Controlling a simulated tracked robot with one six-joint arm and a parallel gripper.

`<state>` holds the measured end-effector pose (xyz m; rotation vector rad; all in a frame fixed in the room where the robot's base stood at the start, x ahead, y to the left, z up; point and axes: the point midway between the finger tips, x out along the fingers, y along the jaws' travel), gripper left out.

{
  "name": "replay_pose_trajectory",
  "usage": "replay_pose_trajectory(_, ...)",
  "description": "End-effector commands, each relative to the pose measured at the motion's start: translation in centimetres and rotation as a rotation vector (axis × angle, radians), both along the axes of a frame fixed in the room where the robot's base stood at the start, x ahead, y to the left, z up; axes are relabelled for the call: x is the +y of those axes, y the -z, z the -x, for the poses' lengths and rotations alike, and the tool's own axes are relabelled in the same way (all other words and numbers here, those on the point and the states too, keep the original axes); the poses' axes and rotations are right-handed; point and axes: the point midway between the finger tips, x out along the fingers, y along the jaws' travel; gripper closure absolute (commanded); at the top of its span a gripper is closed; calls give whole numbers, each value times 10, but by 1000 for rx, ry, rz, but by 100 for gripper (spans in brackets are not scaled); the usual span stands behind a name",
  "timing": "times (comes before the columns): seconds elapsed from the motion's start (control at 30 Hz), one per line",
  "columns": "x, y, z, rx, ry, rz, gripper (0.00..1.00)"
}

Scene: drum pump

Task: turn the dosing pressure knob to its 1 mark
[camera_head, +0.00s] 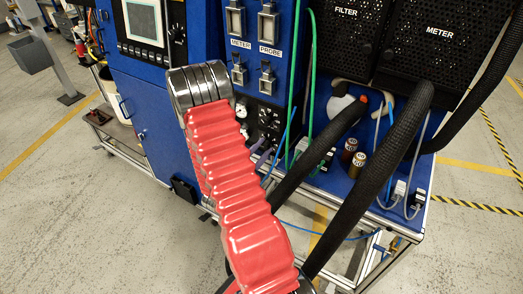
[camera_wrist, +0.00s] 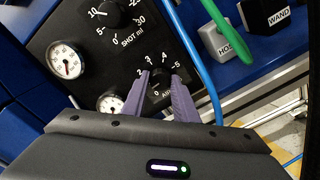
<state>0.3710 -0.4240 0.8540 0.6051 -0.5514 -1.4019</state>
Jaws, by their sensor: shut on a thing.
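In the wrist view a black knob (camera_wrist: 159,76) sits on the black panel (camera_wrist: 70,30), with a scale showing 0, 2, 3, 4 and 5. Its label starts with "AIR" and is partly hidden. My gripper (camera_wrist: 162,79) has its two purple fingers shut on this knob, one on each side. The 1 mark is hidden by the left finger, and I cannot make out the knob's pointer. In the head view my gripper (camera_head: 262,158) reaches the lower part of the panel (camera_head: 266,112), and the held knob cannot be made out there.
Above it is the SHOT ml knob (camera_wrist: 118,12). Two white gauges, a larger (camera_wrist: 68,58) and a smaller (camera_wrist: 111,103), lie to the left. A blue hose (camera_wrist: 199,58) and a green hose (camera_wrist: 228,35) run close on the right. Thick black hoses (camera_head: 385,155) hang right of my arm.

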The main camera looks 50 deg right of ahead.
Motion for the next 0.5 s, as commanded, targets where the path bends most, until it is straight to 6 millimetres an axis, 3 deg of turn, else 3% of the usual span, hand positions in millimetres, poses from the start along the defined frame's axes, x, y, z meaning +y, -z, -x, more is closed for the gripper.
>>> replay_pose_trajectory(0.07, -2, 0, 2, 0, 7, 0, 96)
replay_pose_trajectory(0.1, -2, 0, 2, 0, 7, 0, 71)
replay_pose_trajectory(0.33, -1, 0, 1, 1, 4, 0, 55)
replay_pose_trajectory(0.5, 0, 0, 1, 1, 3, 0, 55)
